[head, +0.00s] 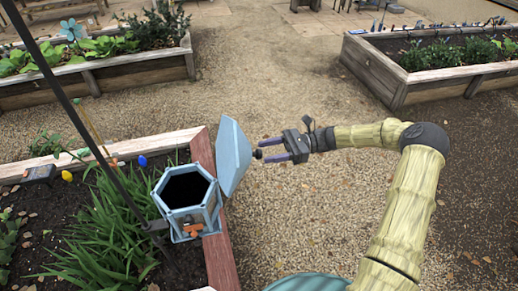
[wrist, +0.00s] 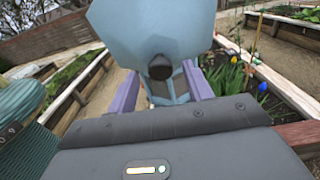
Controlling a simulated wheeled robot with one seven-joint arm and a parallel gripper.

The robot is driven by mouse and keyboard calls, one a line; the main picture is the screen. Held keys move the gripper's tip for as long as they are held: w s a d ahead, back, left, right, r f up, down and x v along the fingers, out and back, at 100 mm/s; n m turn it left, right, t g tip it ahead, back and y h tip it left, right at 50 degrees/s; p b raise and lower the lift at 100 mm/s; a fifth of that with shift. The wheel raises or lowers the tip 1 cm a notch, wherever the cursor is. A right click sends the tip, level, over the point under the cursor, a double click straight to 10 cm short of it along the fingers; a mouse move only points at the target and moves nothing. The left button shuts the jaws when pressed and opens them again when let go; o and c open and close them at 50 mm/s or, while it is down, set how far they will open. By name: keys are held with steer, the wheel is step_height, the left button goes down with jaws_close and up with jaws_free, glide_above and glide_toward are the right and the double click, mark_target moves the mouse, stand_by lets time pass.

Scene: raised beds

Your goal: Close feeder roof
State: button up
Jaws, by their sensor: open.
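The feeder (head: 187,215) is a light blue six-sided lantern shape at the bed's corner, with a dark open top. Its blue roof (head: 234,155) stands swung up on the feeder's right side, steeply tilted. A dark round knob (head: 257,154) sticks out from the roof's outer face. My gripper (head: 266,149) is open, with purple fingers pointing left at the roof and the knob close to the fingertips. In the wrist view the roof (wrist: 150,32) fills the top middle, and the knob (wrist: 160,68) appears between the two fingers. I cannot tell whether the fingers touch it.
The feeder's bed has a red-brown wooden edge (head: 216,250), grassy plants (head: 100,225) and a thin dark pole (head: 75,110). Other raised beds stand at the back left (head: 95,75) and back right (head: 395,80). Open gravel (head: 300,225) lies right of the feeder.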

mark_target(261, 152)
steer(key=shift+p+x, duration=0.45)
steer(key=shift+x, duration=1.35)
steer(key=shift+c, duration=0.2)
jaws_close()
steer(key=shift+w+r, duration=0.1)
steer(key=shift+r, duration=0.05)
